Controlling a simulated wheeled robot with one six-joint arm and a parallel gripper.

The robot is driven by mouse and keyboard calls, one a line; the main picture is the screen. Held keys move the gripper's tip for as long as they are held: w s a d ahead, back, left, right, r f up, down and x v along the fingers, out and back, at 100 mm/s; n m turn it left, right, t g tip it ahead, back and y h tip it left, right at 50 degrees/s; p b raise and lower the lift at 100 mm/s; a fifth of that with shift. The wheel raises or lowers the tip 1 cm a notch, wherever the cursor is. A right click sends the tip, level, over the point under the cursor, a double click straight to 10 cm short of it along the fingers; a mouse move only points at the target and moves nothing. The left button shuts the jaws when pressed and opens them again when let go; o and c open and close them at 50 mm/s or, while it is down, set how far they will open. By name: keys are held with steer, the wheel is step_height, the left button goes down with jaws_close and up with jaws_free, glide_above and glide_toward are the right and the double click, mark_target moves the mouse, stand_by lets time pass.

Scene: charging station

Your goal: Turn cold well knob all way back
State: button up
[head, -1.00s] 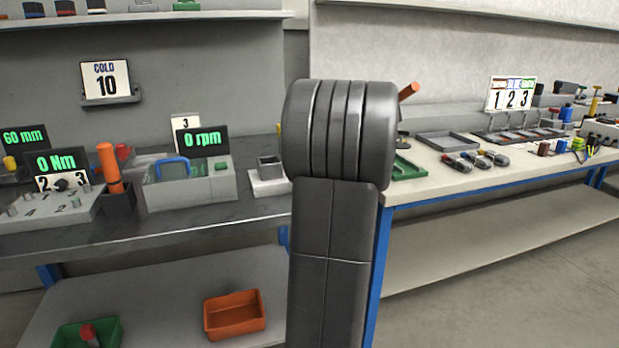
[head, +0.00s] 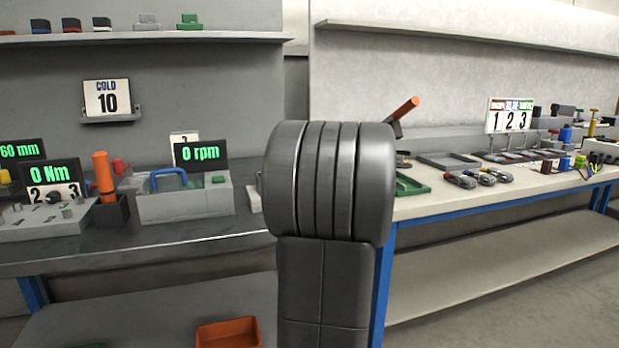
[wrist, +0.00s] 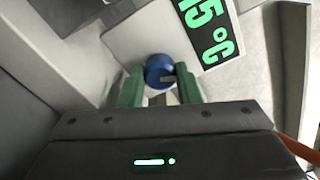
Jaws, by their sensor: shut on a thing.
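In the wrist view, a round blue knob (wrist: 159,68) sits between the two green fingertips of my gripper (wrist: 160,84). The fingers are shut on it from both sides. A black display (wrist: 208,32) with green characters, reading about "15 °C", stands just above and to the right of the knob. A pale panel (wrist: 125,45) lies behind the knob. In the head view my own dark arm stands in the middle and hides the gripper and the knob.
In the head view, a dark bench (head: 130,250) on the left carries a box with a "0 rpm" display (head: 200,152) and an orange-handled tool (head: 104,175). A pale bench (head: 440,204) on the right holds green and grey trays. An orange bin (head: 228,333) sits on the lower shelf.

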steer(key=o, duration=1)
steer(key=shift+m+p, duration=0.3)
steer(key=shift+p, duration=0.25)
